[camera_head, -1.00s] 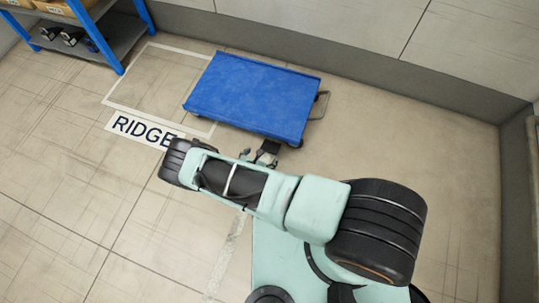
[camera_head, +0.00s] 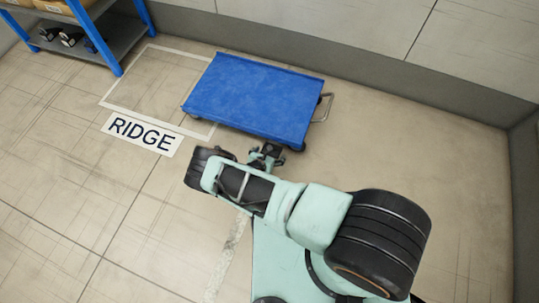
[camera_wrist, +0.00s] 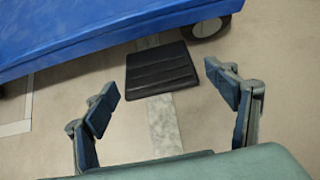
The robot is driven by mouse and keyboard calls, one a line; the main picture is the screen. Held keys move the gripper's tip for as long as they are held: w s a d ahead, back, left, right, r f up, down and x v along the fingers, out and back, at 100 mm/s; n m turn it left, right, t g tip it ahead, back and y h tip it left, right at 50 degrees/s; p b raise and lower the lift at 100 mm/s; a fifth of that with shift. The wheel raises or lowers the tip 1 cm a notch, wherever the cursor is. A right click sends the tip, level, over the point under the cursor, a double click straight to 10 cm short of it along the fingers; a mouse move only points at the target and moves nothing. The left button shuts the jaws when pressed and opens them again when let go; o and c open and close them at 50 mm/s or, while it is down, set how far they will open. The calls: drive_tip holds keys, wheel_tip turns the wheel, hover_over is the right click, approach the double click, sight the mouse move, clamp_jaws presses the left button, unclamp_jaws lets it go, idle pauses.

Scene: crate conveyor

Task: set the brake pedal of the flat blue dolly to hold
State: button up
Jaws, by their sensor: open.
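The flat blue dolly (camera_head: 255,98) stands on the floor ahead of my arm, partly over the white outlined rectangle. In the wrist view its blue deck (camera_wrist: 110,28) crosses the top of the picture. The black ribbed brake pedal (camera_wrist: 162,69) sticks out from under the deck edge, beyond and between my fingertips. My gripper (camera_wrist: 166,97) is open and empty, short of the pedal and not visibly touching it. In the head view my gripper (camera_head: 266,155) is at the dolly's near edge, and the pedal cannot be made out there.
A floor label reading RIDGE (camera_head: 143,133) lies left of my arm. A blue-framed shelf (camera_head: 100,38) stands at the upper left. A wall (camera_head: 380,85) runs behind the dolly. A metal handle (camera_head: 326,107) is on the dolly's right end. A caster (camera_wrist: 206,28) shows right of the pedal.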

drive_tip(key=c, duration=1.7)
drive_tip(key=shift+d, duration=0.1)
